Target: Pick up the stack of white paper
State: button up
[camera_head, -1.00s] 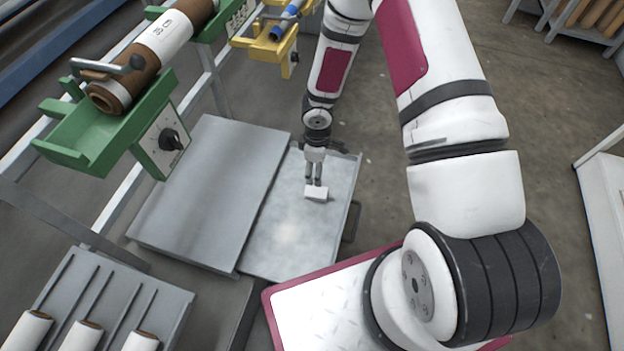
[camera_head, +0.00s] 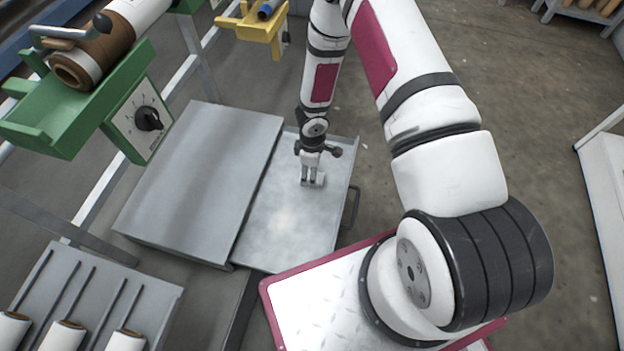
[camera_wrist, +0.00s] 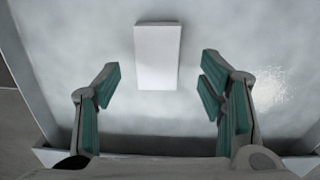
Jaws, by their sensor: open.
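The stack of white paper (camera_wrist: 157,56) is a small white block lying on the pale metal tray (camera_wrist: 60,25). In the wrist view it lies upright in the picture, centred between the finger lines and mostly just beyond the fingertips. My gripper (camera_wrist: 159,78) is open and empty, with a clear gap on each side of the stack. In the head view my gripper (camera_head: 312,183) points down at the tray (camera_head: 285,235), and the stack (camera_head: 320,179) is partly hidden by the fingers. The height of the fingertips above the tray is hard to tell.
A grey metal plate (camera_head: 205,180) lies beside the tray on the left. A green bracket (camera_head: 60,120) with a brown roll (camera_head: 85,65) stands at upper left. Several white rolls (camera_head: 65,335) rest at lower left. Open floor (camera_head: 530,130) lies to the right.

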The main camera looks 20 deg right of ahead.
notch_tip(320, 180, down, 3)
jog(key=shift+f+b, duration=0.2)
jog(key=shift+b, duration=0.5)
jog(key=shift+w+r, duration=0.1)
jog(key=c, duration=1)
jog(key=shift+c, duration=0.2)
jog(key=shift+r, duration=0.1)
